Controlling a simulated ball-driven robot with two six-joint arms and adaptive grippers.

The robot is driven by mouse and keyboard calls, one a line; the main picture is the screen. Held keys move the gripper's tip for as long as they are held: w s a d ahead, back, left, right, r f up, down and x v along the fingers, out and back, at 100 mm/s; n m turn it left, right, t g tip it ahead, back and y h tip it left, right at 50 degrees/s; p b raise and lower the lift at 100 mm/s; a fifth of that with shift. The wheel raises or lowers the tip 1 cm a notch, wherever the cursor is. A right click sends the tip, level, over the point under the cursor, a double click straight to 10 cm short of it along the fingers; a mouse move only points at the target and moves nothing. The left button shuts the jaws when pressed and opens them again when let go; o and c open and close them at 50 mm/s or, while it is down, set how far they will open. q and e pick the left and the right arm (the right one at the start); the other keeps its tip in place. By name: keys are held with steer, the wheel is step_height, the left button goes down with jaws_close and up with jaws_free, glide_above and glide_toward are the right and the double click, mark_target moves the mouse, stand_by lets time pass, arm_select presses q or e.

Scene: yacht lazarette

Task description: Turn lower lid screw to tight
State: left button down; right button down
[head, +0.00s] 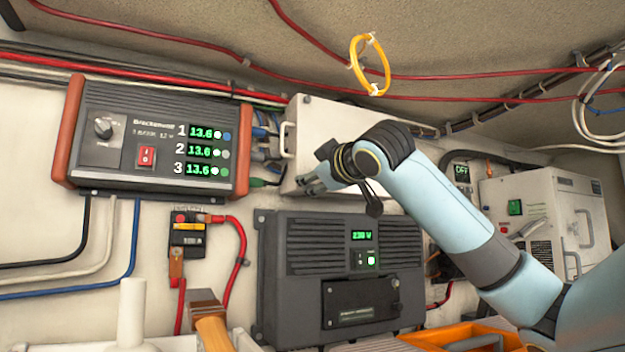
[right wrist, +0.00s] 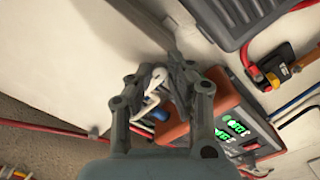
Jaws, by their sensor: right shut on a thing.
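The white box lid (head: 345,125) is on the wall right of the charger, its lower part hidden behind my right gripper and arm. It also shows as a pale flat face in the right wrist view (right wrist: 70,45). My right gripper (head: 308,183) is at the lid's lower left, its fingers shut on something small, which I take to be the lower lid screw. The fingers hide the screw, so its turn position cannot be seen. The wrist view shows the fingertips (right wrist: 163,72) close together beside a white handle (right wrist: 150,103). My left gripper is not in view.
A charger (head: 150,140) with green 13.6 readouts is at left. A dark unit (head: 340,265) is below the lid, and a red-cabled switch (head: 188,228) is left of it. A yellow ring (head: 357,62) hangs above. A white-grey box (head: 550,215) is at right.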

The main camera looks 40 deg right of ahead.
mark_target(306, 137)
steer(key=shift+f, duration=0.15)
steer(key=c, duration=1.2)
jaws_free()
steer(key=shift+w, duration=0.1)
steer(key=shift+c, duration=0.2)
step_height(306, 137, up, 10)
steer(key=shift+f, duration=0.1)
